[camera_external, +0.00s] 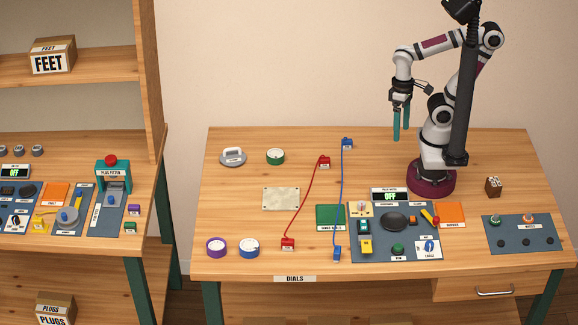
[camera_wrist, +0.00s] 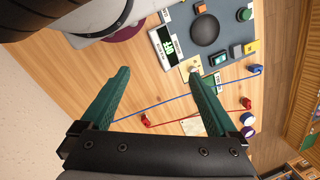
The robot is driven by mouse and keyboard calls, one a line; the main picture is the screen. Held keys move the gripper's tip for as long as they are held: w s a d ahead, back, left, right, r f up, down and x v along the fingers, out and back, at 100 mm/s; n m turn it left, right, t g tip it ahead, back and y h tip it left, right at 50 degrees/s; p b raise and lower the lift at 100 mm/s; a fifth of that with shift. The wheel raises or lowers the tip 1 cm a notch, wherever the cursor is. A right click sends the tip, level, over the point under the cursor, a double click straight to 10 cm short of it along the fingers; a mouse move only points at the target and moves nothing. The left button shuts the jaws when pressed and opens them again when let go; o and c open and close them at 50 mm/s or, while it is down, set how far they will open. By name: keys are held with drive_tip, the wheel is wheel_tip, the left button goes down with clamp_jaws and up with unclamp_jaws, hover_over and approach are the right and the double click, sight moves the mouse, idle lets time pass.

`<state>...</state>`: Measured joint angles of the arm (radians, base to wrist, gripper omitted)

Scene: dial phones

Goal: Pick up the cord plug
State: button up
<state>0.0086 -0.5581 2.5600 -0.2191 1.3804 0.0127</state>
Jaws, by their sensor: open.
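A red cord has a red plug at its far end (camera_external: 324,162) and another at its near end (camera_external: 288,243). A blue cord has a far blue plug (camera_external: 347,144) near the table's back edge and a near blue plug (camera_external: 337,253) by the front edge. My gripper (camera_external: 401,132) is open and empty, raised over the back of the table, right of the far blue plug. In the wrist view, both red plugs (camera_wrist: 146,121) and one blue plug (camera_wrist: 256,70) show beyond the green fingers (camera_wrist: 160,77). The blue cord's other end seems hidden behind the left finger.
A pale plate (camera_external: 281,198) and round purple and blue pieces (camera_external: 216,246) lie left. Bare wood surrounds the far plugs.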

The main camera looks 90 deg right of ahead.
drive_tip(key=shift+c, duration=0.5)
drive_tip(key=m+h, duration=0.2)
drive_tip(key=m, duration=1)
hover_over(347, 140)
wheel_tip(347, 140, down, 6)
wheel_tip(347, 140, down, 15)
drive_tip(key=shift+f, duration=0.15)
clamp_jaws()
